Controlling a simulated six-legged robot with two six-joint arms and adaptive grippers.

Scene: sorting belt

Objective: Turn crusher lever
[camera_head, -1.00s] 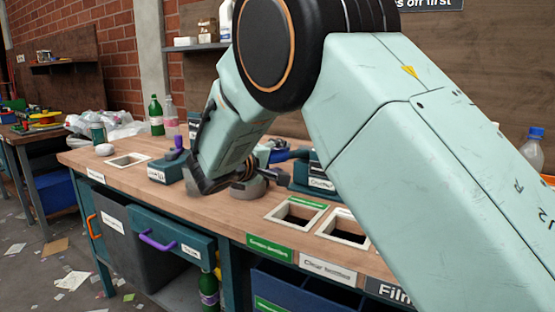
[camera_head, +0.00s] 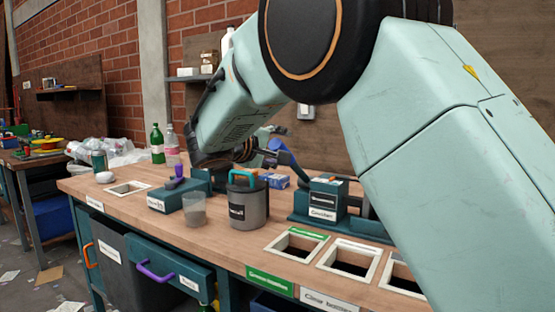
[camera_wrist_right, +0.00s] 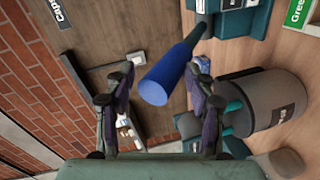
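The crusher (camera_head: 322,206) is a teal block with a label, standing on the workbench at the right of the head view. Its blue lever (camera_head: 286,158) rises from it toward the left, its end near my right gripper (camera_head: 257,152). In the right wrist view the lever's thick blue handle (camera_wrist_right: 168,78) points between the two fingers of my right gripper (camera_wrist_right: 160,76). The fingers are apart, with a gap on both sides of the handle, so it is not gripped. My right forearm hides part of the area behind. My left gripper is not in view.
A grey canister (camera_head: 248,206) with a teal handle stands below my right gripper, beside a translucent cup (camera_head: 194,210). A teal box (camera_head: 160,201) with a purple knob is farther left. White-framed openings (camera_head: 347,262) are cut in the front of the bench.

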